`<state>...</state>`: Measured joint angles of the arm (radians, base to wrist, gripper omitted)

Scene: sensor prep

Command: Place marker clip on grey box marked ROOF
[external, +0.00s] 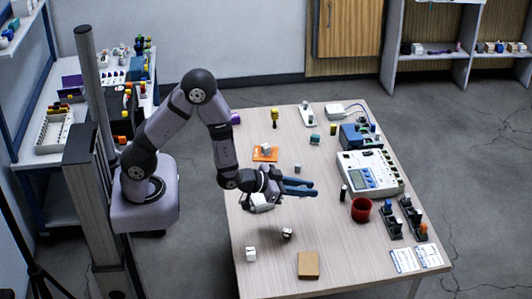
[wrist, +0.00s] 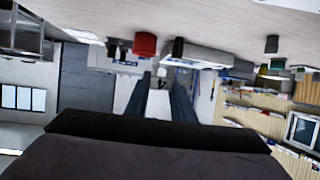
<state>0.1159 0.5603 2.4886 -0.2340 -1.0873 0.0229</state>
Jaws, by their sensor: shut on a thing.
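My gripper (external: 302,187) is above the middle of the table, with its blue fingers level and pointing right. In the wrist view its two dark fingers (wrist: 161,100) stand a little apart, shut on a small pale thing (wrist: 157,103). Its shape is unclear, and I cannot tell whether it is the marker clip. No label reading ROOF is legible. A small whitish box (external: 251,254) stands near the front left of the table, and a small dark-and-white cube (external: 287,233) is right of it. I cannot tell which box is the grey one.
A tan block (external: 308,265) lies at the table's front. A red cup (external: 361,210), a black cylinder (external: 343,192) and a white instrument (external: 369,173) stand to the right. An orange tray (external: 265,154) with a white item lies behind my gripper. The wood table (external: 340,240) is bare between cup and block.

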